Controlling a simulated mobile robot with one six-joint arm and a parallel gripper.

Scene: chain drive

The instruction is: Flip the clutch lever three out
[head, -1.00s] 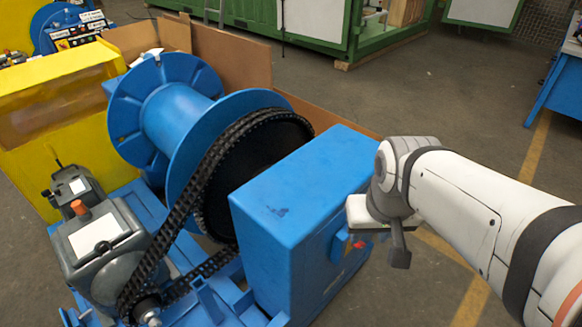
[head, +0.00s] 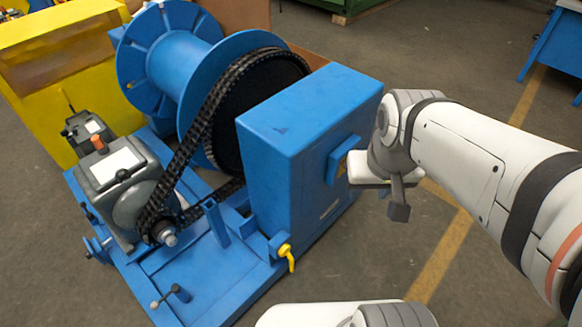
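The blue chain-drive machine (head: 310,110) fills the middle of the head view. Small levers show low on its frame: a yellow lever (head: 290,258) hanging down at the front right corner of the base, a dark lever with a pale ball end (head: 168,296) at the front, and a blue one (head: 97,246) at the left edge. No marking shows which is clutch lever three. My gripper (head: 399,210) is to the right of the blue box, pointing down, apart from these levers. It is seen side-on, so its opening cannot be told.
A black chain (head: 190,150) runs from the large wheel by the blue spool (head: 170,50) to a small sprocket near the grey motor housing (head: 120,175). A yellow cabinet (head: 50,60) stands behind left. Open floor (head: 500,250) lies to the right.

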